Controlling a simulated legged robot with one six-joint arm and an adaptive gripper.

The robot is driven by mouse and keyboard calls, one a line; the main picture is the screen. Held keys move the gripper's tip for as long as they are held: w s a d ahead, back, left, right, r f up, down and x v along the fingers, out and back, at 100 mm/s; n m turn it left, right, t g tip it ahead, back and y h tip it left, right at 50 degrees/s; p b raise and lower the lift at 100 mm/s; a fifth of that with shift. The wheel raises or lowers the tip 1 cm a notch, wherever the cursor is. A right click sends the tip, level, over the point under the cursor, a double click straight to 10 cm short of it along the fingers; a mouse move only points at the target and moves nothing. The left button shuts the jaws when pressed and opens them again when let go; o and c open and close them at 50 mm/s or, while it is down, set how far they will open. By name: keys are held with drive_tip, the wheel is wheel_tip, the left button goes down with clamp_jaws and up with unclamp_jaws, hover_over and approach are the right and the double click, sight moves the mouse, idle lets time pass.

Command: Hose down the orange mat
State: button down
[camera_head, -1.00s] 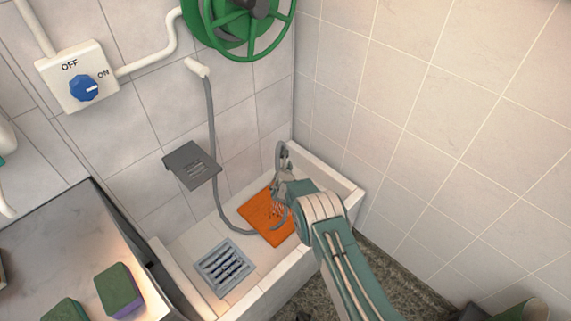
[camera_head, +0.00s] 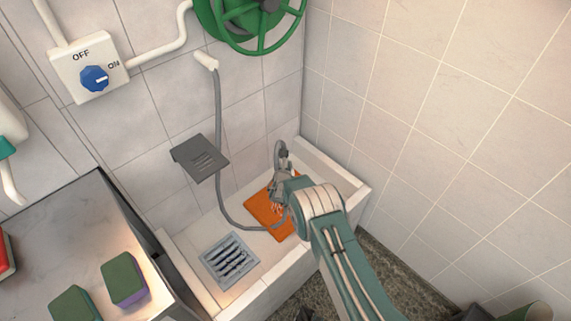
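The orange mat (camera_head: 262,213) lies flat in the white wash basin (camera_head: 187,272). My arm and gripper cover its right part. Pale and reddish streaks show on the mat just below the gripper; I cannot tell if they are water or dirt. My gripper (camera_head: 279,186) is above the mat, closed around the grey hose near its end. The hose (camera_head: 219,130) hangs from a white wall outlet, runs down into the basin and bends up to the gripper. Its curved grey end (camera_head: 281,150) sticks up above the gripper. The blue knob (camera_head: 95,79) points toward ON.
A metal drain grate (camera_head: 229,260) is in the basin's front left. A grey bracket (camera_head: 200,157) juts from the wall above the basin. A counter (camera_head: 60,240) with sponges (camera_head: 124,279) stands at left. A tiled wall closes the right side.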

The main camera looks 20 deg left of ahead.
drive_tip(key=shift+s+a+r, duration=0.1)
drive_tip(key=shift+s+a, duration=0.25)
drive_tip(key=shift+s, duration=0.4)
drive_tip(key=shift+s+a+f, duration=0.1)
drive_tip(key=shift+s+a, duration=0.2)
drive_tip(key=shift+s, duration=0.5)
drive_tip(key=shift+s+a+r, duration=0.1)
drive_tip(key=shift+s+a, duration=0.25)
drive_tip(key=shift+s, duration=0.4)
drive_tip(key=shift+s, duration=0.1)
